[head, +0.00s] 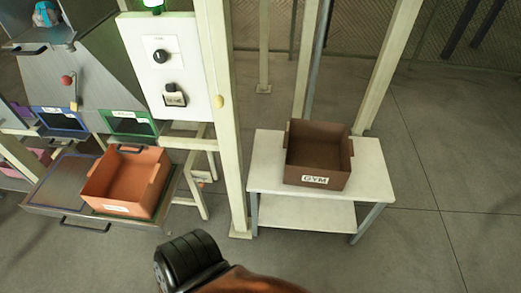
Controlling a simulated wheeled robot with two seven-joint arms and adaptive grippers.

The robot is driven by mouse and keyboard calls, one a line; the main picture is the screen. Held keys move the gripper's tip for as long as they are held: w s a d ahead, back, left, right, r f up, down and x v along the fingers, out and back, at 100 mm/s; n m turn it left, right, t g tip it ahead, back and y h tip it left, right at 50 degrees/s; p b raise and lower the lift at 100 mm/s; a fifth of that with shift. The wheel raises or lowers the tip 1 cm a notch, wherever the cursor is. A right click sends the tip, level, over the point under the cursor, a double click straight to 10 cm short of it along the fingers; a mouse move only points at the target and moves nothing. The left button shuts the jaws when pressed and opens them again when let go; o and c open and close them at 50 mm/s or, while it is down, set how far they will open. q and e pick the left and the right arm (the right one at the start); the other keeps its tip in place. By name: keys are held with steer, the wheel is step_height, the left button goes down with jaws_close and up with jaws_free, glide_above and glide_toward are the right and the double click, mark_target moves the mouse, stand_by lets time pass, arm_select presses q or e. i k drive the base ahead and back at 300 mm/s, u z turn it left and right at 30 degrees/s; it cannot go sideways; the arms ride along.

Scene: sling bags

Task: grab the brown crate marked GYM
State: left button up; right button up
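The brown crate (318,160) is marked GYM on a white label on its front wall. It sits upright on the top of a small white table (268,165), right of the picture's middle. Its open top faces up and it looks empty inside. Neither of my grippers shows in the head view, so their distance to the crate cannot be seen.
An orange crate (118,208) with a white label sits on a grey workstation shelf (58,200) at left. A cream post (228,150) with a white control panel (163,70) stands between workstation and table. Grey floor is clear in front of and right of the table.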

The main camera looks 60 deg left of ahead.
mark_target(316, 153)
steer(key=u, duration=2)
